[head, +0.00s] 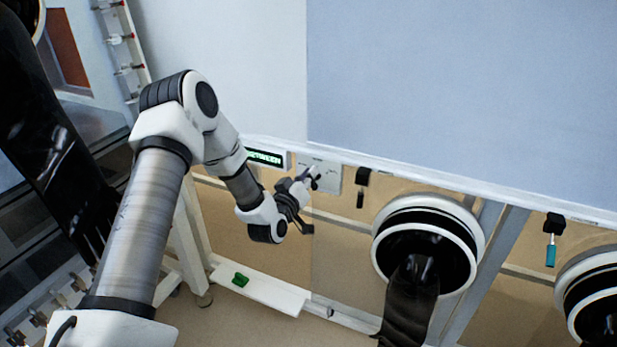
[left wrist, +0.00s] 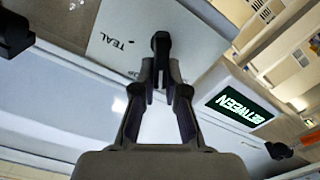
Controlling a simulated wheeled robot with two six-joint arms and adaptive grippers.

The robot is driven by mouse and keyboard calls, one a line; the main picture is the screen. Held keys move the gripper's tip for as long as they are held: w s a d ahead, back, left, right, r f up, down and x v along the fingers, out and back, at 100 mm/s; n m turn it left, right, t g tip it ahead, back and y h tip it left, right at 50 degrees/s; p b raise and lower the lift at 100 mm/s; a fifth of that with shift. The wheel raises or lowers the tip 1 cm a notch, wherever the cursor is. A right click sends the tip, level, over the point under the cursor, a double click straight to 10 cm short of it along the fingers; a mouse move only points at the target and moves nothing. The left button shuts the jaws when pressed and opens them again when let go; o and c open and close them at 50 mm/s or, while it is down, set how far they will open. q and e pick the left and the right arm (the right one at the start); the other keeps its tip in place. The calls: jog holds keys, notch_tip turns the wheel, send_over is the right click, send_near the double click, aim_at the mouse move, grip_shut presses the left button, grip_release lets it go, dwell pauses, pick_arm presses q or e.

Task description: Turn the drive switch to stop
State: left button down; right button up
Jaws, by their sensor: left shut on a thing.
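The drive switch is a dark knob (left wrist: 160,42) on a light grey plate (head: 332,180) set on the rail of the glovebox row. The plate also shows in the left wrist view (left wrist: 112,28), with the word TEAL readable beside the knob; other lettering is hidden behind my fingers. My left gripper (head: 311,178) reaches the plate from the left, and in the left wrist view (left wrist: 161,80) its fingers are closed around the knob. My right gripper is not in view.
A black round glove port (head: 428,245) with a hanging glove is right of the plate; another (head: 590,295) is at the far right. Black clips (head: 362,177) hang on the rail. A green object (head: 240,280) lies on a white ledge (head: 270,293) below.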

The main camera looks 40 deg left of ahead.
pick_arm(q)
jog(key=c, duration=1.2)
grip_release()
jog(key=v, duration=1.2)
jog(key=shift+a, duration=0.1)
